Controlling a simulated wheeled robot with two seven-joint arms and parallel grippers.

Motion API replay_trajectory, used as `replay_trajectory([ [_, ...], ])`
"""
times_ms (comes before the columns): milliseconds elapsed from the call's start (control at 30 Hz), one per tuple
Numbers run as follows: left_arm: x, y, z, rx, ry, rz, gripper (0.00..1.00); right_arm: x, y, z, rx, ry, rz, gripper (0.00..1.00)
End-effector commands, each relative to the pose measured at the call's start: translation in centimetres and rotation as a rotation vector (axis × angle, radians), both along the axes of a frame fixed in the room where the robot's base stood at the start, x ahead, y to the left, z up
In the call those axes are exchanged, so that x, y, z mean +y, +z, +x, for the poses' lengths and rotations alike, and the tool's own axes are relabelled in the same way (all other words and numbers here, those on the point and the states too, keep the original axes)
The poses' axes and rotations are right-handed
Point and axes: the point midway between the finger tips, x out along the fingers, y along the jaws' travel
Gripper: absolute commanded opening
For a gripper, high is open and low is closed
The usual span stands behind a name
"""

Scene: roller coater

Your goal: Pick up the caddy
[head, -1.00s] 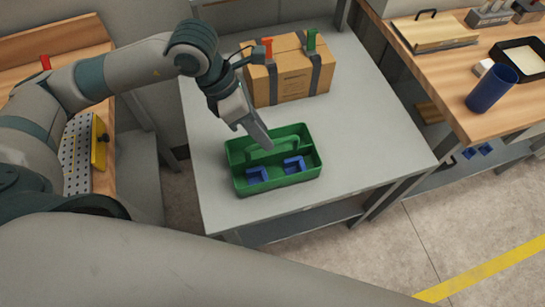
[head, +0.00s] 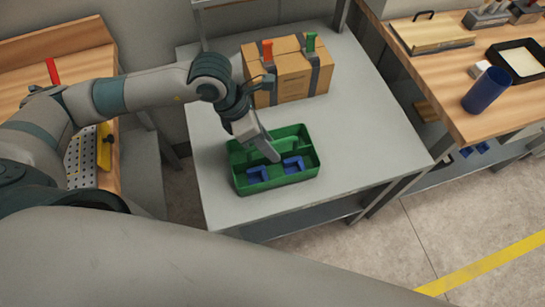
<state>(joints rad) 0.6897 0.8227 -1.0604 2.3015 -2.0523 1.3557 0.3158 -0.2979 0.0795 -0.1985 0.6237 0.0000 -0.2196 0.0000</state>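The green caddy (head: 310,161) stands upright on the grey table (head: 375,150) and holds blue angled parts (head: 292,164) in its front section. Its middle handle is partly hidden behind my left gripper. My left gripper (head: 275,157) points down over the caddy at the handle. The fingers show edge-on, so I cannot tell whether they are apart or closed on the handle. My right gripper is not in view.
A cardboard box (head: 300,78) with red and green clamps stands behind the caddy. A wooden bench at right carries a blue cup (head: 485,91) and a black tray (head: 520,60). The grey table is clear to the caddy's right.

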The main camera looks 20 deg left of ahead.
Motion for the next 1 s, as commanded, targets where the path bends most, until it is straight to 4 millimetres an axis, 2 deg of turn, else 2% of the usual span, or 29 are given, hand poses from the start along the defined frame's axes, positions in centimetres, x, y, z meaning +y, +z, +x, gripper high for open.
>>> replay_trajectory([
  [100, 0.0, 0.0, 0.0, 0.0, 0.0, 0.0, 0.32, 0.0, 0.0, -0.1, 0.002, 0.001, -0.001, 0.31],
  [133, 0.0, 0.0, 0.0, 0.0, 0.0, 0.0, 0.28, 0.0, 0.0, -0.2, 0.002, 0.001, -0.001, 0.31],
  [233, 0.0, 0.0, 0.0, 0.0, 0.0, 0.0, 0.04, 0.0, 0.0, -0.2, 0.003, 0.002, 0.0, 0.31],
  [267, 0.0, 0.0, 0.0, 0.0, 0.0, 0.0, 0.0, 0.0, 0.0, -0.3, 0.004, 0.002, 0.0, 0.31],
  [733, 0.0, 0.3, 0.1, -0.002, 0.0, -0.001, 0.0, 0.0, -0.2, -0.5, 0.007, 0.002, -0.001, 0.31],
  [1000, 0.0, 2.2, 0.1, -0.005, -0.001, -0.002, 0.0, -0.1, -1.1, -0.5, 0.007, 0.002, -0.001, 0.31],
])
